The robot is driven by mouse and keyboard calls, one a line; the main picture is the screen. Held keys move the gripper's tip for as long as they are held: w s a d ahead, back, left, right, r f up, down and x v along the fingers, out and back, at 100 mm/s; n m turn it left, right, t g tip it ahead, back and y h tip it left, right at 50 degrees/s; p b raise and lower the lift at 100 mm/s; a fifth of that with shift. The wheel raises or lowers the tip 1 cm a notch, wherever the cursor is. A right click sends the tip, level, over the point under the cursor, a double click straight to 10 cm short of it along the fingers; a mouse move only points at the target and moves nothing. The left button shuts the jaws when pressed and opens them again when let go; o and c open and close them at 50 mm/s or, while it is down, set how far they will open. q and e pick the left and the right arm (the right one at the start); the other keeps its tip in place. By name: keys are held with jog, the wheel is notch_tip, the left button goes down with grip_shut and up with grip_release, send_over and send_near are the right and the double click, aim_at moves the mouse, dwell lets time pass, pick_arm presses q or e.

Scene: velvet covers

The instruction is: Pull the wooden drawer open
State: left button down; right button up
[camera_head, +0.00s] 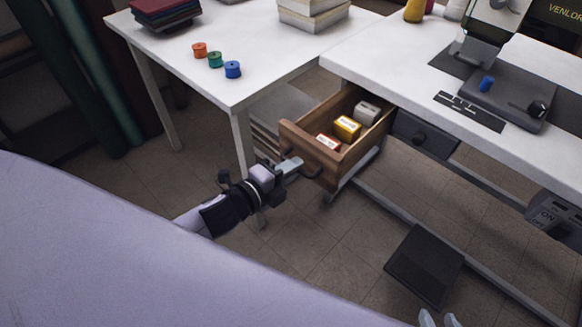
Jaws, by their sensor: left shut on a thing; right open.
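The wooden drawer (299,142) under the sewing table is pulled out, and its inside shows from above. My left gripper (296,165) is at the drawer's front, shut on the handle; the fingers partly hide the grip. My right gripper (438,320) shows only as two fingertips at the bottom edge, apart and empty, away from the drawer.
The white sewing table (400,75) carries a sewing machine (500,85). A grey drawer (425,135) is beside the wooden one. A second white table (225,80) holds three thread spools (214,60). A black foot pedal (425,264) lies on the tiled floor (330,240), which is otherwise largely clear.

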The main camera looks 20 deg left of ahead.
pick_arm(q)
jog(key=c, duration=1.2)
grip_release()
jog(key=shift+p+v, duration=0.35)
jog(key=shift+v, duration=3.2)
jog(key=s+d+f+n+g+y, duration=0.3)
jog(key=s+f+n, duration=0.65)
jog(key=n, duration=1.05)
jog(key=shift+g, duration=0.6)
jog(key=r+p, duration=0.3)
jog(key=p, duration=0.1)
jog(key=s+a+r+p, duration=0.1)
jog(key=r+p, duration=0.3)
jog(key=a+r+p, duration=0.1)
jog(key=r+p, duration=0.2)
jog(key=p, duration=0.1)
jog(key=shift+s+a+r+p, duration=0.2)
jog(key=shift+s+a+p, duration=0.05)
jog(key=shift+p, duration=0.15)
